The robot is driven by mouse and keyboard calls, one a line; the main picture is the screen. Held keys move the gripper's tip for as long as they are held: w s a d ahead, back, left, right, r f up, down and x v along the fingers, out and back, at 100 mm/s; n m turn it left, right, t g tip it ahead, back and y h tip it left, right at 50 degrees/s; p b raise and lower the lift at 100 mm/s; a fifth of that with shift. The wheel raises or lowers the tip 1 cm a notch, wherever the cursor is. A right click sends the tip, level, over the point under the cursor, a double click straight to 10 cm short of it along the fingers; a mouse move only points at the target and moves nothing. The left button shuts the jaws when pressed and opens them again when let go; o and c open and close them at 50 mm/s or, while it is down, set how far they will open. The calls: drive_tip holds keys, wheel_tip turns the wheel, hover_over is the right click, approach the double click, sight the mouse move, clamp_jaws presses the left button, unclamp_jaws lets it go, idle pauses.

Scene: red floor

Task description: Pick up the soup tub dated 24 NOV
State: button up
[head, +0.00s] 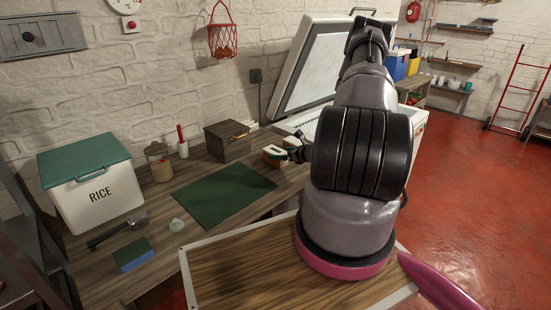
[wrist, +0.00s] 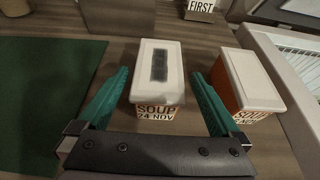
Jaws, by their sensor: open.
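The soup tub dated 24 NOV (wrist: 158,65) has a white lid with a dark strip on top, and its front label reads SOUP 24 NOV. My gripper (wrist: 160,76) is open, with one green finger on each side of this tub. Small gaps show between the fingers and the tub. A second soup tub (wrist: 252,82), with a white lid and orange side, stands to the right, outside the right finger; its date is not readable. In the head view a small white and orange tub (head: 275,153) shows beside my gripper (head: 291,153); I cannot tell which one it is.
A green mat (head: 222,193) lies left of the tubs. A dark wooden box (head: 228,141) stands behind, near a sign reading FIRST (wrist: 201,8). A white machine with a raised lid (head: 322,65) is at the right. A RICE bin (head: 92,182) stands far left.

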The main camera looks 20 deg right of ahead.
sight(273, 152)
drive_tip(key=shift+x, duration=2.8)
clamp_jaws()
drive_tip(key=shift+r, duration=0.15)
